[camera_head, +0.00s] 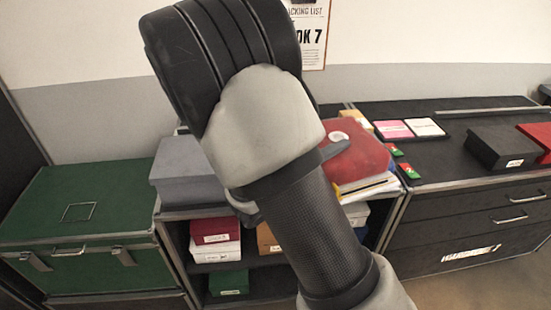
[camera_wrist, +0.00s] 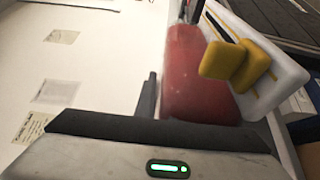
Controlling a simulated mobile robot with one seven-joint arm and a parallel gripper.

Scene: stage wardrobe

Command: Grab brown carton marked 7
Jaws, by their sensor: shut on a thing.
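My gripper is mostly hidden behind my own arm in the camera_head view; one dark grey finger (camera_head: 334,150) shows against a red thing (camera_head: 362,158). In the camera_wrist view a dark finger (camera_wrist: 146,96) stands beside the large, blurred red thing (camera_wrist: 193,85). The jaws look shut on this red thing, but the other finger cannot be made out. A brown carton (camera_head: 268,239) sits in the open shelf below, partly covered by my arm. No 7 can be read on it.
A grey box (camera_head: 178,172) and papers (camera_head: 368,188) lie on the shelf unit, with red-and-white (camera_head: 215,238) and green (camera_head: 229,283) boxes inside. A green trunk (camera_head: 75,215) stands left. A black box (camera_head: 500,146) sits on the right cabinet. Yellow pieces (camera_wrist: 240,61) show near the red thing.

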